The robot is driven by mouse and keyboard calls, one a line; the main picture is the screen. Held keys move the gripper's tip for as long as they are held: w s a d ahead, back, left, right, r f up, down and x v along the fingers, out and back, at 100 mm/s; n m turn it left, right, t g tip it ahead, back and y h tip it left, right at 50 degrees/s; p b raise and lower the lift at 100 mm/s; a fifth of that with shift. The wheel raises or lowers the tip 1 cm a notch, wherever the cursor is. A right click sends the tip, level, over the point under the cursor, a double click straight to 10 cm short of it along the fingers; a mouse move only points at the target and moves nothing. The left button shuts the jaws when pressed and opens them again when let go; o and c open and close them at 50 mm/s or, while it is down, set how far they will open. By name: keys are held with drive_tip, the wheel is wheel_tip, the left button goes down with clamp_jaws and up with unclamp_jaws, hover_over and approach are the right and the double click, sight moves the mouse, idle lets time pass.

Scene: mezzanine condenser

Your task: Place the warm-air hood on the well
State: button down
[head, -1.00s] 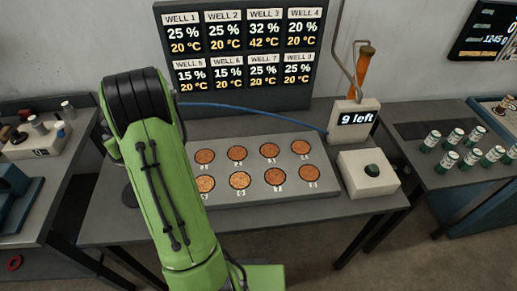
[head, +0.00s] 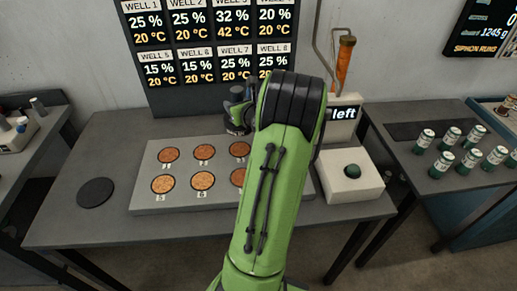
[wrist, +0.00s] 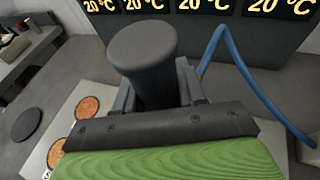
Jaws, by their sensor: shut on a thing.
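My gripper (wrist: 155,90) is shut on a dark grey cylinder, which looks like the warm-air hood (wrist: 142,50), upright between the fingers in the wrist view. In the head view the hood (head: 236,126) shows as a small dark shape just behind the third back-row well (head: 240,149). I cannot tell its height above the plate. The light grey well plate (head: 145,205) holds orange-brown filled wells in two rows. My arm hides the plate's right part. The display board (head: 165,98) reads well 3 at 32 % and 42 °C, the other legible temperatures at 20 °C.
A blue hose (wrist: 240,70) curves down right of the hood. A white box with a dark green button (head: 352,170) stands right of the plate. A counter box (head: 343,118) is behind it. A black disc (head: 96,192) lies left. Green-white cans (head: 442,162) stand on the right table.

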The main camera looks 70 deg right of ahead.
drive_tip(key=f+b, duration=0.1)
drive_tip(key=f, duration=0.3)
drive_tip(key=f+b, duration=0.2)
drive_tip(key=f, duration=0.3)
drive_tip(key=shift+w+f, duration=0.2)
drive_tip(key=shift+f, duration=0.05)
drive_tip(key=shift+a+f, duration=0.1)
drive_tip(key=c, duration=0.6)
unclamp_jaws()
drive_tip(key=shift+c, duration=0.2)
